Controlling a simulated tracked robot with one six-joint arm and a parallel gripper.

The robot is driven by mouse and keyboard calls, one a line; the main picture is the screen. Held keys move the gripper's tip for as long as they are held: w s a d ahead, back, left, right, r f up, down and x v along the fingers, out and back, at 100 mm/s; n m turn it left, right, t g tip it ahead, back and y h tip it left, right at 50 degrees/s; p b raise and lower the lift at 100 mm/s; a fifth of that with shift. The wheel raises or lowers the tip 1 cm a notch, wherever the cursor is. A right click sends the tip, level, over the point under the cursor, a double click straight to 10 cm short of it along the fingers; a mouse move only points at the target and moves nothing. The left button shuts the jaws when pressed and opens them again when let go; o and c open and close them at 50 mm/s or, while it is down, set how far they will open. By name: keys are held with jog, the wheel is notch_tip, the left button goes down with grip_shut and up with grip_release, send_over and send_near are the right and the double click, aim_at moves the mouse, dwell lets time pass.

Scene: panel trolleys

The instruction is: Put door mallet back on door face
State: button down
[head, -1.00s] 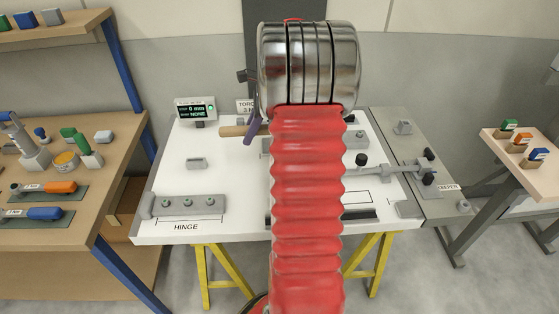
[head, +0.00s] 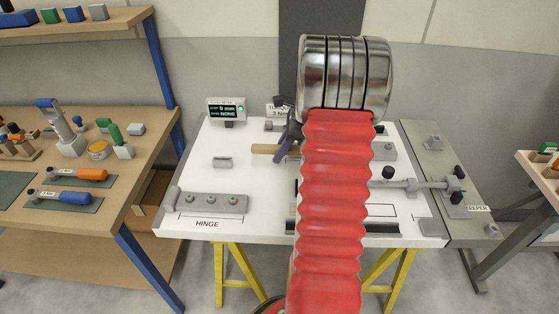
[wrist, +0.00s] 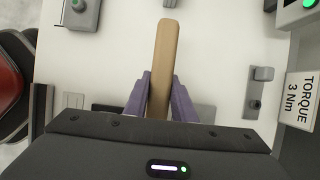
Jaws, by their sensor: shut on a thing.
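The door mallet shows as a pale wooden handle (head: 268,149), which also shows upright in the wrist picture (wrist: 164,50). Its head is hidden in both views. My gripper (wrist: 160,85) has purple fingers on either side of the handle and is shut on it. In the head view my gripper (head: 287,142) is partly hidden by my red arm. The white door face (head: 258,187) lies flat on yellow trestles below. I cannot tell whether the mallet touches it.
The door carries a hinge plate (head: 213,203), a small grey block (head: 222,162) and a display box (head: 227,111). A torque sign (wrist: 299,98) is at right in the wrist view. A wooden bench (head: 55,125) with tools stands left. Bare door face lies left of the mallet.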

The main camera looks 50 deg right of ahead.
jog(key=shift+f, duration=1.8)
jog(key=shift+f, duration=0.1)
jog(key=c, duration=1.5)
grip_release()
jog(key=v, duration=1.2)
